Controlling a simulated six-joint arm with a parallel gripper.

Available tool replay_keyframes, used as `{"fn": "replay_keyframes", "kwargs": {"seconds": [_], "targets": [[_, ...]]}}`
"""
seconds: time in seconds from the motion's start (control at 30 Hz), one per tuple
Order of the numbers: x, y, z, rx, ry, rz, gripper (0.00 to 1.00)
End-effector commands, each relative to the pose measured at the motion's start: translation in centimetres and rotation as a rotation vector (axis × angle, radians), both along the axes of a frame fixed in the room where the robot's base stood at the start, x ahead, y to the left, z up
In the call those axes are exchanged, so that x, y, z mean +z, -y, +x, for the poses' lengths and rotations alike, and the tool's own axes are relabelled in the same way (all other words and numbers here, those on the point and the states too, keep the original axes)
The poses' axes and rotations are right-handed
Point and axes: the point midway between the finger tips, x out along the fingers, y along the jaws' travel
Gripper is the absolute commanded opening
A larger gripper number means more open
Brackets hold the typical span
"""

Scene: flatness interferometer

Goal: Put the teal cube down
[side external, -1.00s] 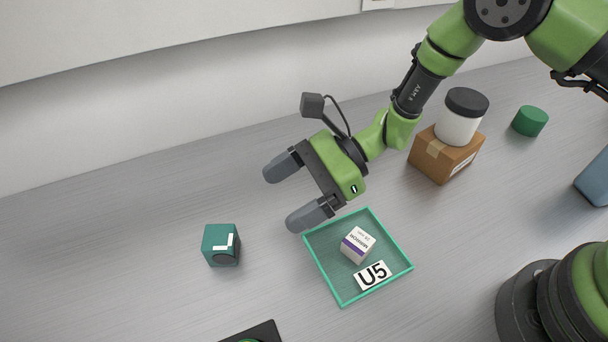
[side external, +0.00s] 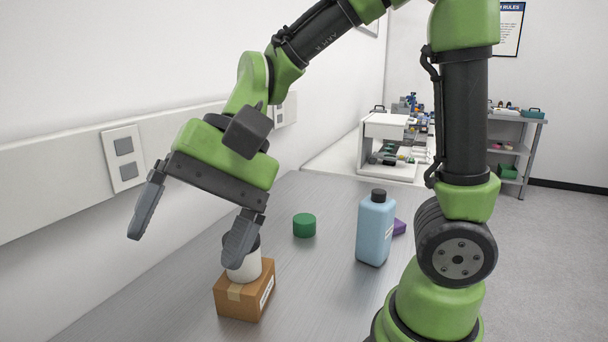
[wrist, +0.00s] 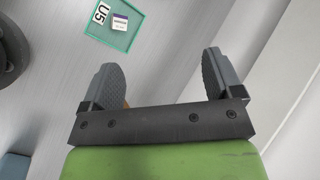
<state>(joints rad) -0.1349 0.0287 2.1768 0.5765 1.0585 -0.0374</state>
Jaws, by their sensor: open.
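The teal cube does not show in either view now. My gripper (side external: 185,250) is open, its two grey fingers spread wide with nothing between them. In the side view the right finger partly covers the white jar (side external: 246,266); I cannot tell how far apart they are. In the wrist view my gripper (wrist: 161,65) is also open and empty. The green-rimmed tray (wrist: 108,43) lies beyond the fingertips, holding a small white box (wrist: 120,21) and a U5 label (wrist: 101,13).
The jar stands on a cardboard box (side external: 235,300). A green cylinder (side external: 304,226), a blue bottle (side external: 374,232) and a purple object (side external: 399,227) stand to the right. The wall with a socket plate (side external: 123,157) runs along the left.

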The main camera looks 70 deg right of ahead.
Motion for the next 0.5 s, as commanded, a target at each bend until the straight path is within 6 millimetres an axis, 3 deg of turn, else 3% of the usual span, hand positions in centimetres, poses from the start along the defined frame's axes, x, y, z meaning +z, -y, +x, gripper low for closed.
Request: {"fn": "replay_keyframes", "kwargs": {"seconds": [0.1,0.23,0.5], "targets": [[1.9,3.4,-2.8,0.034,0.198,-0.153,0.86],[2.9,6.6,-5.4,0.056,0.385,-0.33,0.86],[3.4,10.1,-8.1,0.064,0.585,-0.554,0.86]]}}
